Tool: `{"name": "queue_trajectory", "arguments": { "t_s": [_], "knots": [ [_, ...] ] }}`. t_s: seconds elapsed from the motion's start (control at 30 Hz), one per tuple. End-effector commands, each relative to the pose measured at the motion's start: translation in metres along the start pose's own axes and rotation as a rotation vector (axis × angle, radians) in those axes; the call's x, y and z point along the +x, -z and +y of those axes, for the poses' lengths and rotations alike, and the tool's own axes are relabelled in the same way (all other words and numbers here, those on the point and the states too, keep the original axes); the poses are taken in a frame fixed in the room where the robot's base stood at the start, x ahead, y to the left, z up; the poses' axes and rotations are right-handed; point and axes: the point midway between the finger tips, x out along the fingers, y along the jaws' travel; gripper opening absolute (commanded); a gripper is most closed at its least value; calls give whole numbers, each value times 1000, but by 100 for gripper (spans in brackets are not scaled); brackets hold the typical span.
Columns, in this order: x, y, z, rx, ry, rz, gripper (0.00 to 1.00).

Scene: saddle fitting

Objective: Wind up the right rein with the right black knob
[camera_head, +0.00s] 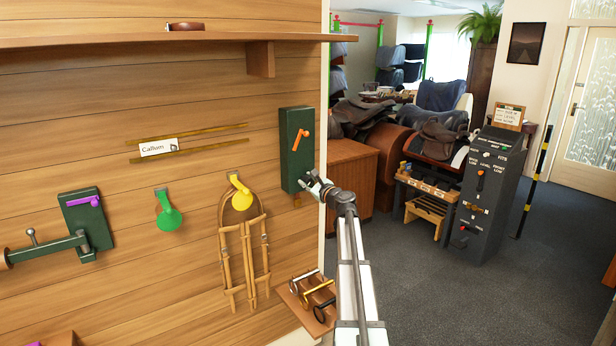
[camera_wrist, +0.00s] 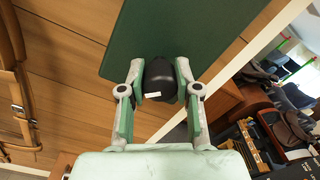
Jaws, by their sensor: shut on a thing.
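The black knob (camera_wrist: 160,78), with a small white mark on it, sits against the dark green box in the wrist view. My gripper (camera_wrist: 158,84) has one finger on each side of it and is shut on it. In the head view my gripper (camera_head: 312,184) is at the lower right of the green box (camera_head: 290,165), which bears an orange lever (camera_head: 300,136); the knob is hidden there. Brown leather straps (camera_head: 247,262) hang on the wall below a yellow holder (camera_head: 239,196). I cannot tell which strap, if any, is the right rein.
A small shelf with metal bars (camera_head: 312,305) juts out below my gripper. A green box with a purple lever (camera_head: 88,222) and a green round holder (camera_head: 169,219) are on the wall at left. A wooden cabinet (camera_head: 350,178) and a grey control console (camera_head: 485,200) stand at right.

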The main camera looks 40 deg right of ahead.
Motion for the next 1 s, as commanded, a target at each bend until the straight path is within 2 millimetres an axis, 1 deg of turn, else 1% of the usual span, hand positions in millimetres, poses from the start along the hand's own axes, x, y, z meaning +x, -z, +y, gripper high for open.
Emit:
{"name": "queue_trajectory", "arguments": {
  "t_s": [0.03,0.1,0.4,0.6,0.8,1.0],
  "knots": [
    [1,-5,-3,45,1,1,0],
    [1,-5,-4,111,2,2,0],
    [1,-5,-5,392,3,8,0],
    [1,-4,-5,550,3,11,0],
    [1,-3,-4,661,3,13,0],
    [1,-2,-4,723,3,14,0]
  ]
}}
